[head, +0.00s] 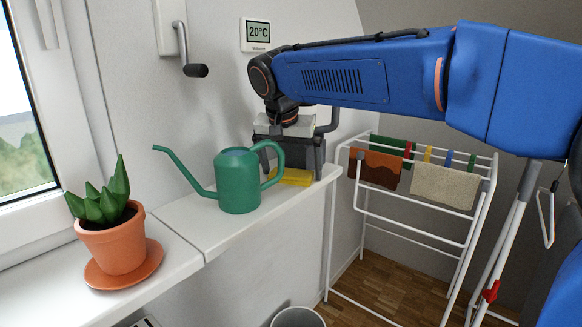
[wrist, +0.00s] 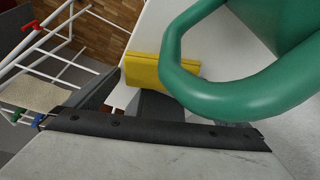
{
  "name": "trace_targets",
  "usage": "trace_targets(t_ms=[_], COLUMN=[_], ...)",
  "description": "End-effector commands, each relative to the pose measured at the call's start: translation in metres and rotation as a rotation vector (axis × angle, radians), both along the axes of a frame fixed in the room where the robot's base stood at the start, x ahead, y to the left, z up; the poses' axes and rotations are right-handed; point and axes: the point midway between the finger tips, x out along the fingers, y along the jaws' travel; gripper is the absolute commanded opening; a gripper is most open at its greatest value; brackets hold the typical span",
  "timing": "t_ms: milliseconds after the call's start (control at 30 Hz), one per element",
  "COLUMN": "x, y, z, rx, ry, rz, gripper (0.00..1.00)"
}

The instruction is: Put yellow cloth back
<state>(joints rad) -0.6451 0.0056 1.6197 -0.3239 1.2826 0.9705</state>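The yellow cloth (head: 292,178) lies as a flat folded block on the white sill, partly hidden behind the green watering can (head: 239,183). It also shows in the wrist view (wrist: 148,70), its right part covered by the can's handle. My gripper (head: 292,171) points down over the cloth, behind the can. Its fingers are apart, one toward each end of the cloth. In the wrist view the left finger (wrist: 100,90) is near the cloth's left end; the other is hidden by the handle. I cannot tell whether either finger touches the cloth.
The can's handle is very close to my gripper. A potted plant (head: 113,241) stands on a saucer at the left. A white drying rack (head: 405,205) with several cloths stands at the right. The sill between plant and can is clear.

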Motion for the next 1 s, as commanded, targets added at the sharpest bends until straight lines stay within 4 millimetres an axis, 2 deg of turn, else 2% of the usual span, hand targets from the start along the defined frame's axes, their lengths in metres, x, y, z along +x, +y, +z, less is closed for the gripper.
trace_targets(t_ms=[167,333,800,1000], x=[0.000,-0.004,-0.035,-0.043], y=[0.000,0.001,0.011,0.012], z=[0.001,0.013,0.091,0.109], rx=[0.000,0.001,0.002,0.001], ry=[0.000,-0.001,-0.003,0.000], rz=[0.000,0.000,0.002,0.000], gripper=[1.00,1.00,1.00,1.00])
